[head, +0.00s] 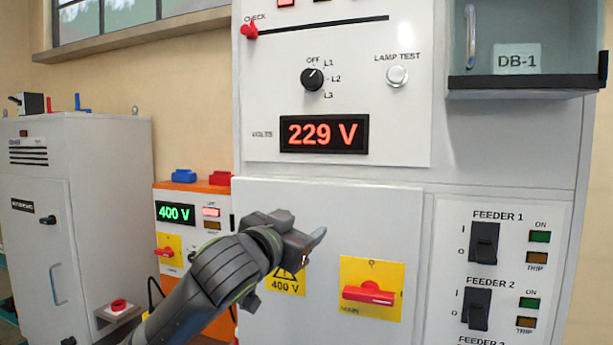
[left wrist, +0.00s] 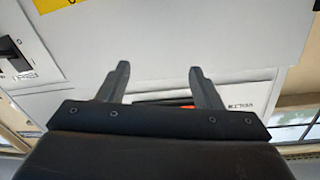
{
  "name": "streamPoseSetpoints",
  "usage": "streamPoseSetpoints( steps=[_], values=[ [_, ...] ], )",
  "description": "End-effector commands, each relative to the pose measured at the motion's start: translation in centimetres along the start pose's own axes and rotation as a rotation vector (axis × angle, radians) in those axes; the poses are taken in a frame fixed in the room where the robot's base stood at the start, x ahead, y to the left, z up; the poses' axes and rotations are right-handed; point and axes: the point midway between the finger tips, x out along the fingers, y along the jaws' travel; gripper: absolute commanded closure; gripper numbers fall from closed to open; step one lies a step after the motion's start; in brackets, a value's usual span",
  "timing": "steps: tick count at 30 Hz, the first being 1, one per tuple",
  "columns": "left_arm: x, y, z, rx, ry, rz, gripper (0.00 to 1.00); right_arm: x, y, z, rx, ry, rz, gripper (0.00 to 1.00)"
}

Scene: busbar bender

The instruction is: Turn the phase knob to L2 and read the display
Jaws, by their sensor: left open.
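The black phase knob (head: 312,79) is on the white upper panel, with OFF above it and L1, L2 and L3 down its right side. Its pointer is too small to read surely. The display (head: 324,134) below the knob reads 229 V in red. My left gripper (head: 312,240) is in front of the cabinet door, below the display and apart from the knob. In the left wrist view its two fingers (left wrist: 160,75) are spread with nothing between them. That view is upside down and shows part of the display (left wrist: 180,104) beyond the fingers. My right gripper is not in view.
The lamp test button (head: 397,76) is right of the knob, and a red check lever (head: 250,31) is at upper left. A red main switch (head: 368,293) is right of my left gripper. Feeder switches (head: 484,243) are at right. The open DB-1 box (head: 527,83) juts out at upper right.

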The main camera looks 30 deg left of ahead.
Motion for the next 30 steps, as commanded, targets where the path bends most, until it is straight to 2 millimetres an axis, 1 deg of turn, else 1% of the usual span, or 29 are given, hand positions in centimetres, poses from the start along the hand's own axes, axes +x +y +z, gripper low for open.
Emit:
streamPoseSetpoints(
  steps=[1,2,3,6,9,12,13,15,17,20,23,30],
  values=[
    [-0.8,-1.4,-3.6,-0.002,0.066,-0.023,0.41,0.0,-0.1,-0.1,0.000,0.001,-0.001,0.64],
    [-1.2,-2.0,-5.4,-0.007,0.098,-0.033,0.41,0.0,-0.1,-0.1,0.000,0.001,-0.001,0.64],
    [-2.0,-2.9,-7.6,-0.014,0.139,-0.046,0.41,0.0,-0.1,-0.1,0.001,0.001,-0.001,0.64],
    [-4.1,-4.8,-12.3,-0.034,0.230,-0.074,0.41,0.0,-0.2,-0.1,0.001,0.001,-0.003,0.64],
    [-6.1,-6.2,-15.7,-0.051,0.299,-0.095,0.41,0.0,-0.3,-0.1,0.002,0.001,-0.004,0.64],
    [-7.4,-7.1,-17.6,-0.063,0.339,-0.106,0.41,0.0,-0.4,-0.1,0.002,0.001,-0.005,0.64],
    [-7.7,-7.2,-17.9,-0.065,0.347,-0.107,0.41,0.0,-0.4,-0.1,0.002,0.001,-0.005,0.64],
    [-7.9,-7.5,-18.5,-0.070,0.356,-0.109,0.41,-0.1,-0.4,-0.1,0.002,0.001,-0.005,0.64],
    [-7.7,-7.6,-18.8,-0.072,0.358,-0.109,0.41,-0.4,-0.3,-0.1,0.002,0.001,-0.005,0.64],
    [-6.7,-7.8,-19.3,-0.074,0.356,-0.109,0.41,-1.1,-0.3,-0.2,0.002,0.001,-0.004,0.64],
    [-5.2,-7.9,-19.9,-0.075,0.354,-0.108,0.41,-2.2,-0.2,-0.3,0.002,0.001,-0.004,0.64],
    [-1.1,-8.5,-21.5,-0.075,0.353,-0.108,0.41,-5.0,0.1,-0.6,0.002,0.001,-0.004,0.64]
  ],
)
